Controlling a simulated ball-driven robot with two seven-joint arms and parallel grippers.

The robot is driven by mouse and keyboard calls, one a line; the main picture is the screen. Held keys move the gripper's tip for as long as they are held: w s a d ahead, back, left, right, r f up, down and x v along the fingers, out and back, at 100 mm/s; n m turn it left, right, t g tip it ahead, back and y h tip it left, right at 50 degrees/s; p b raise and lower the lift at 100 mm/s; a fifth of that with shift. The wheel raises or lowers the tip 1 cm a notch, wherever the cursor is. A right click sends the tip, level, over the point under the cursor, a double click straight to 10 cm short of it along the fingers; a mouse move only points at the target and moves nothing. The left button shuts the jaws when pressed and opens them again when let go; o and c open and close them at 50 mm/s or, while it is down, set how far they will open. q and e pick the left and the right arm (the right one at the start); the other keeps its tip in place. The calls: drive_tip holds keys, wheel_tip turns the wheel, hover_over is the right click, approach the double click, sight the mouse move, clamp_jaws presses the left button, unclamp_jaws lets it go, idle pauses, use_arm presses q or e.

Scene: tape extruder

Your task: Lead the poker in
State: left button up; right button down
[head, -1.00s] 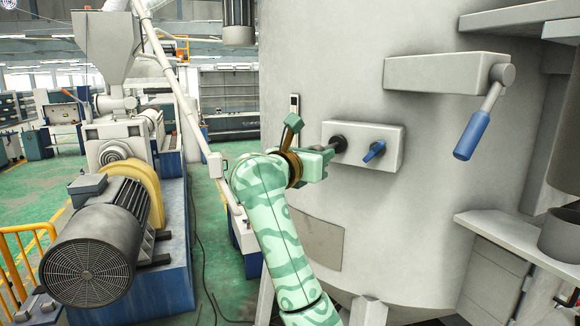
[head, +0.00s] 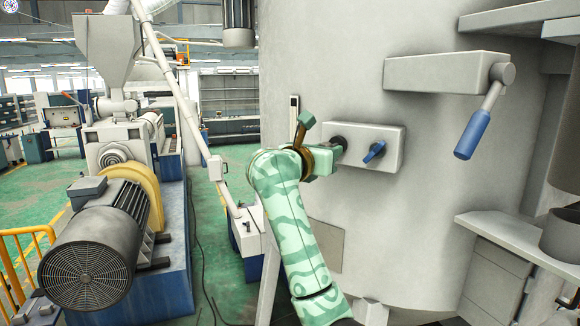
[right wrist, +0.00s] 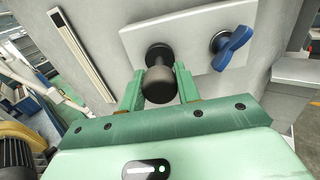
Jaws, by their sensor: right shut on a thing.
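The poker (right wrist: 161,86) has a dark, rounded handle that stands out from a black round socket (right wrist: 158,55) on a white wall plate. In the right wrist view the handle lies between my right gripper's two green fingers (right wrist: 157,89), which are shut on it. In the head view my right gripper (head: 330,158) is close in front of the plate (head: 395,145), at its left end. The dark socket shows just beyond the fingertips, and the handle is mostly hidden there. My left gripper is not in view.
A blue turn-knob (head: 374,151) sits on the plate just right of the socket. A blue-handled lever (head: 473,134) hangs at the upper right. A thin slotted strip (head: 294,112) is on the wall above the gripper. A large motor (head: 90,255) stands far left.

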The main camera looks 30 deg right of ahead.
drive_tip(key=shift+x, duration=1.35)
drive_tip(key=c, duration=0.9)
unclamp_jaws()
drive_tip(key=shift+r, duration=0.1)
drive_tip(key=shift+a+b, duration=0.1)
drive_tip(key=shift+b, duration=0.2)
drive_tip(key=shift+s+a, duration=0.1)
drive_tip(key=shift+a, duration=0.1)
drive_tip(key=b+v, duration=0.5)
drive_tip(key=v, duration=1)
drive_tip(key=shift+a, duration=0.4)
